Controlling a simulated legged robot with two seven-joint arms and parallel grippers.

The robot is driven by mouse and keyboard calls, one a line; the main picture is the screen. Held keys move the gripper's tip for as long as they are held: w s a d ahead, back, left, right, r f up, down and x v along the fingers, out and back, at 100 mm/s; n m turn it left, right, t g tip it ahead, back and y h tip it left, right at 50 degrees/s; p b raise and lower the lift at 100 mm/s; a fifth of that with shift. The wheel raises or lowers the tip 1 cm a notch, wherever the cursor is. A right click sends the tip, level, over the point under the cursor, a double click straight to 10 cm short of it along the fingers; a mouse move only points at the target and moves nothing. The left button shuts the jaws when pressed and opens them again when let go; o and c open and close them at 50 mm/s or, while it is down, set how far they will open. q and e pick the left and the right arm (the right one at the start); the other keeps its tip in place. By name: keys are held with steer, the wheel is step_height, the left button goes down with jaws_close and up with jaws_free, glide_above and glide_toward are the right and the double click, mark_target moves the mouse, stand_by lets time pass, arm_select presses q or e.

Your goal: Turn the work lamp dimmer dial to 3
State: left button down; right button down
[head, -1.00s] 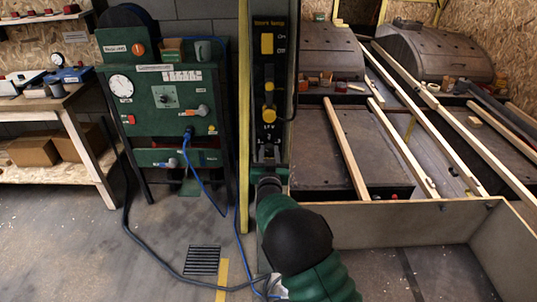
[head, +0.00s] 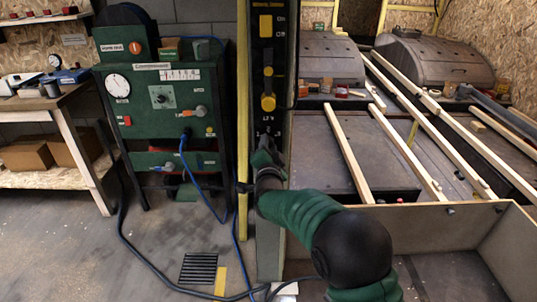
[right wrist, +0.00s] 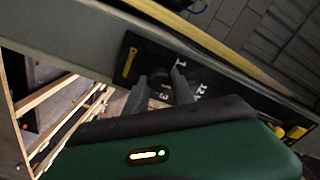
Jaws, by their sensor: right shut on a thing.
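The black control panel (head: 267,62) is on an upright post in the middle of the head view. My right gripper (head: 266,146) reaches its lower end and hides the dial there. In the right wrist view the dark dimmer dial (right wrist: 159,77) sits on the panel between my two fingertips, which are shut on it. Which mark the dial points to cannot be told. My left gripper is not in view.
A yellow switch (head: 265,25) and a yellow slider (head: 268,102) are higher on the panel. A green control cabinet (head: 150,125) with cables stands left. A yellow strip (head: 242,120) runs up beside the post. Wooden slats (head: 345,155) lie in the bay at right.

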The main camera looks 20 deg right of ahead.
steer(key=shift+a+f+m+b, duration=0.1)
steer(key=shift+f+m+b, duration=0.1)
steer(key=shift+m+b, duration=3)
steer(key=shift+f+m+b, duration=0.15)
steer(key=shift+m+b, duration=2.75)
steer(key=shift+m, duration=0.6)
steer(key=c, duration=1.1)
jaws_free()
steer(key=shift+w, duration=0.1)
steer(key=shift+o, duration=0.2)
steer(key=shift+r, duration=0.15)
steer(key=shift+s, duration=0.2)
